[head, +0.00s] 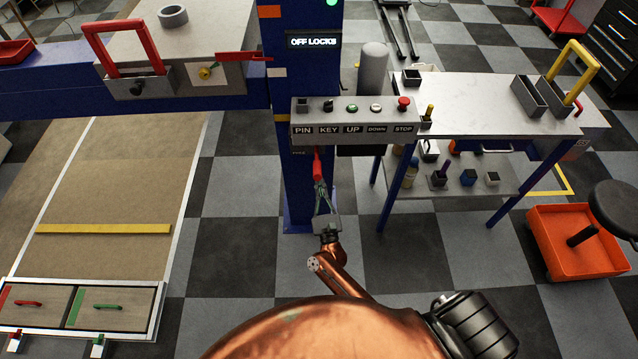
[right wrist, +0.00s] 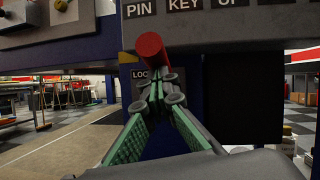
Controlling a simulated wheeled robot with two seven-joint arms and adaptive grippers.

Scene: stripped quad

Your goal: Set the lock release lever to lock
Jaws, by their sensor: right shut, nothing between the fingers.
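The lock release lever has a red cylindrical grip (head: 317,165), low on the front of the blue column (head: 300,205), under the grey control box. In the right wrist view the red grip (right wrist: 151,48) points up and toward the camera, and a partly hidden plate reading "LOC" (right wrist: 138,75) is behind it. My right gripper (head: 319,184) is just below the grip. In the right wrist view its green-padded fingers (right wrist: 158,88) meet at the tips, empty, right at the grip's lower end. I cannot tell whether they touch it. My left gripper is out of view.
The control box (head: 355,116) carries PIN, KEY, UP, DOWN and STOP; the display (head: 313,41) above reads "OFF LOCKS". A blue beam (head: 60,85) extends left. Checkered floor is open around the column.

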